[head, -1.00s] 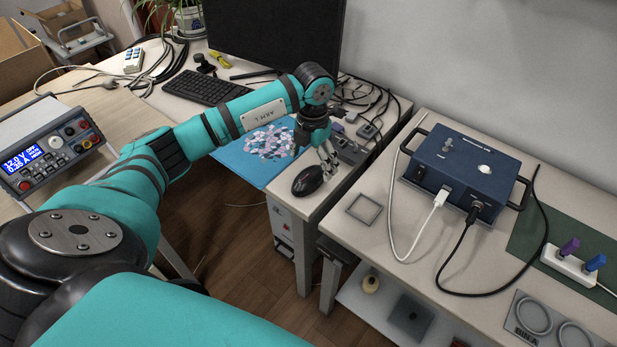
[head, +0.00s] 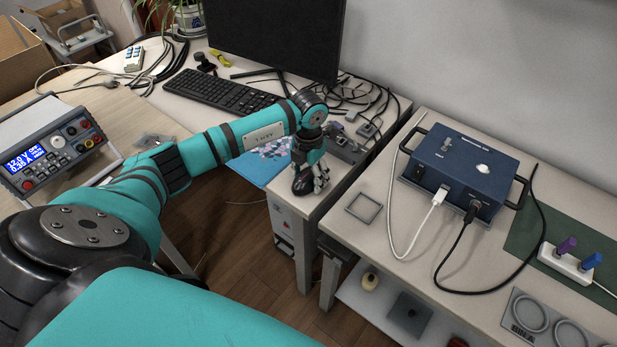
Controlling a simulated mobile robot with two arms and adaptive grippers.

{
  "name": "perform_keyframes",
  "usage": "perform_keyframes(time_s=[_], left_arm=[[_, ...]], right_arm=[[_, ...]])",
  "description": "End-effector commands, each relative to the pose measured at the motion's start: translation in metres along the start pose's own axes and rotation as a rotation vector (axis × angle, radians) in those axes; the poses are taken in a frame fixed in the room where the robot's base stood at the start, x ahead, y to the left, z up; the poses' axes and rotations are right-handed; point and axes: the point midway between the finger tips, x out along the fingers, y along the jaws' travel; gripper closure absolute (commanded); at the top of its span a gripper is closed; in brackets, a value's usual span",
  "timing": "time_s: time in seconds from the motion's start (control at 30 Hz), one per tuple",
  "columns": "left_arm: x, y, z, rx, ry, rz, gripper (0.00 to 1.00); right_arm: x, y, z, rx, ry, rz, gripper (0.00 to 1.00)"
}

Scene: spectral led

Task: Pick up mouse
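The black computer mouse (head: 302,186) lies at the near end of the desk (head: 312,205), close to the corner. My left gripper (head: 313,183) points down right at the mouse, with its fingers over and beside it. The fingers hide part of the mouse. The fingers are small in the picture, and I cannot tell whether they are apart or closed on the mouse. My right gripper is not in view.
A black keyboard (head: 222,94) and a dark monitor (head: 275,35) stand farther back on the desk. Cables and a grey box (head: 343,147) lie behind the mouse. A workbench with a blue instrument (head: 465,165) stands to the right, across a gap.

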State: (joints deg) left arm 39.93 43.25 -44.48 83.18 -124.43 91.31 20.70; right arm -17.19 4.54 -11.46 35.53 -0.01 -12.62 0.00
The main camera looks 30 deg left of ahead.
Motion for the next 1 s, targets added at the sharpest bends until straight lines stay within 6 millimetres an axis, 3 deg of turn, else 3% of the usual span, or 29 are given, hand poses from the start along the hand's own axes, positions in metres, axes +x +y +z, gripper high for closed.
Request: perform_keyframes(time_s=[0.03,0.3,0.67,0.9,1.0], left_arm=[[0.000,0.000,0.000,0.000,0.000,0.000,0.45],[-0.001,0.000,0.000,0.000,-0.001,0.000,0.76],[-0.008,0.000,0.001,0.001,-0.003,0.000,0.76],[-0.038,0.001,0.001,0.001,-0.005,0.001,0.76],[-0.036,-0.005,-0.022,0.004,0.001,0.003,0.76]], right_arm=[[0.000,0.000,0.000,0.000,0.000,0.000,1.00],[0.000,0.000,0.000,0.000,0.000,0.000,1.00],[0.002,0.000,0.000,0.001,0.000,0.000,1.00],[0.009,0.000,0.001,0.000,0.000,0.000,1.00],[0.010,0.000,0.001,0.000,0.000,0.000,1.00]])
